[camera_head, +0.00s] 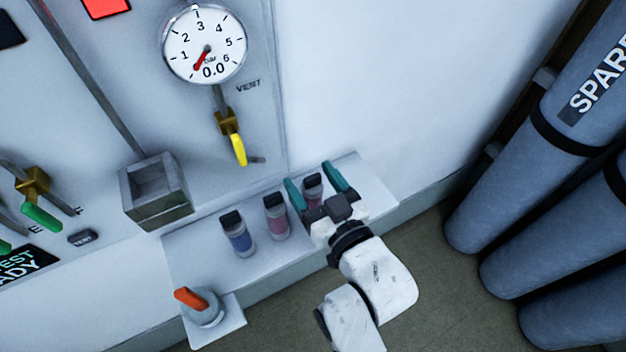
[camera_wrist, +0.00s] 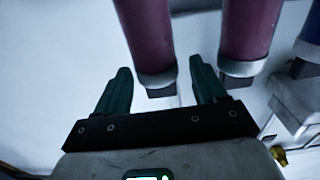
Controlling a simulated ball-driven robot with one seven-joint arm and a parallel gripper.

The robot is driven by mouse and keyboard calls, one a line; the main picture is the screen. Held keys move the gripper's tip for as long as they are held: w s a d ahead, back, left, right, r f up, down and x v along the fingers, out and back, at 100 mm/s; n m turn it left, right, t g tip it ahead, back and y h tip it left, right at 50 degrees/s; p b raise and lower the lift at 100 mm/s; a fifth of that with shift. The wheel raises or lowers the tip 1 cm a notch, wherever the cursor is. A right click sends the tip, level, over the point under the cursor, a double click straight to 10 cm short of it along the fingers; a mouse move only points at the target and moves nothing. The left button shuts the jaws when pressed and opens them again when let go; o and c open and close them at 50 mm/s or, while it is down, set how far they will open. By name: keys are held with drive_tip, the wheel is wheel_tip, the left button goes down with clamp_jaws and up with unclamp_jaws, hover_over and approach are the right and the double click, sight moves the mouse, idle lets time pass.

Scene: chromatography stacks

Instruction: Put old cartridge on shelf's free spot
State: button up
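A pale shelf (camera_head: 195,258) runs along the wall and carries three upright, dark-capped cartridges. A blue cartridge (camera_head: 238,238) stands leftmost, a pink-red cartridge (camera_head: 276,220) stands in the middle, and another reddish cartridge (camera_head: 313,188) stands at the right. My gripper (camera_head: 316,180) is open, its teal fingers on either side of the right cartridge. In the wrist view, my gripper (camera_wrist: 158,72) shows gaps between both fingers and that cartridge (camera_wrist: 147,40). The middle cartridge (camera_wrist: 250,30) is just beyond one finger. Nothing marks which cartridge is the old one.
A metal open-topped box (camera_head: 155,190) is fixed left above the shelf. A yellow valve lever (camera_head: 237,148) hangs below a gauge (camera_head: 204,44) reading about zero. An orange-handled knob (camera_head: 200,303) sits front left. Large grey cylinders (camera_head: 545,150) stand right. The shelf's left stretch is bare.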

drive_tip(key=shift+s+r, duration=0.1)
drive_tip(key=shift+r, duration=0.05)
drive_tip(key=v, duration=1.2)
drive_tip(key=shift+b, duration=0.3)
drive_tip(key=s+d+f+m+g+h, duration=0.25)
drive_tip(key=d+f+g+h, duration=0.4)
drive_tip(key=d+f, duration=0.65)
drive_tip(key=s+d+f+m+g+h, duration=0.2)
drive_tip(key=s+d+f+g, duration=0.1)
drive_tip(key=s+d, duration=0.2)
drive_tip(key=s+d+f+m+g+h, duration=0.1)
drive_tip(key=s+d+f+m+g, duration=0.1)
drive_tip(key=s+d, duration=0.4)
drive_tip(key=s+f+g, duration=0.1)
drive_tip(key=s+g, duration=0.1)
drive_tip(key=shift+s+f+m+h, duration=0.3)
drive_tip(key=shift+s+m+h, duration=0.05)
drive_tip(key=shift+s, duration=0.05)
